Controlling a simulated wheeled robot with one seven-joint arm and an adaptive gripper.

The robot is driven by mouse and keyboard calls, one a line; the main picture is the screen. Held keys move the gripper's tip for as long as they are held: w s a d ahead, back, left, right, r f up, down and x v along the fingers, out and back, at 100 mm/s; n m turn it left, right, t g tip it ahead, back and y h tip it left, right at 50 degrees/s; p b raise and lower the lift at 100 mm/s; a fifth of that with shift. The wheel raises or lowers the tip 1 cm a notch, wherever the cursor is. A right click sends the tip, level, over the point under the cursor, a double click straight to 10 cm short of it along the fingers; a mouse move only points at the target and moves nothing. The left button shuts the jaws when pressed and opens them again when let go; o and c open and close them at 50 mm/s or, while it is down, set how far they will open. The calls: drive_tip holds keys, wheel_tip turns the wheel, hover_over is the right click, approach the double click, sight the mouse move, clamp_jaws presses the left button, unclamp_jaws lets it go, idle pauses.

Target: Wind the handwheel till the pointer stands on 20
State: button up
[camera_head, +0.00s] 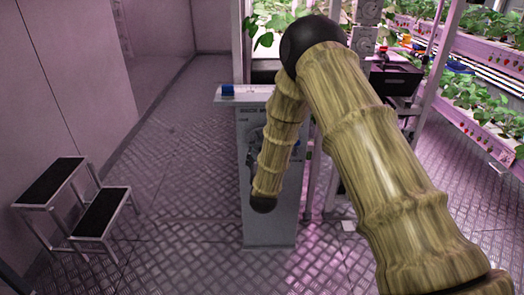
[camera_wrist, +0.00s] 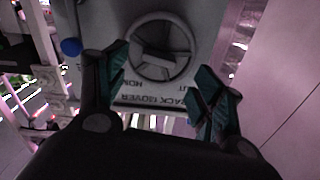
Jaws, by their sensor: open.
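The handwheel (camera_wrist: 157,62) shows in the wrist view as a dark grey ring with a crossbar, on a pale panel (camera_wrist: 97,22) with upside-down lettering, including "RACK MOVER". My gripper (camera_wrist: 163,76) is open, with green-lined fingers either side of the wheel's lower rim in the picture. In the head view the panel is the front of a grey pedestal (camera_head: 251,215), and my arm hides most of the wheel. I cannot make out a pointer or the number 20 in either view.
A two-step stool (camera_head: 93,214) stands on the left. Planted berry racks (camera_head: 488,137) line the right. The metal floor between stool and pedestal is clear.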

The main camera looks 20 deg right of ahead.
drive_tip(key=shift+v, duration=2.7)
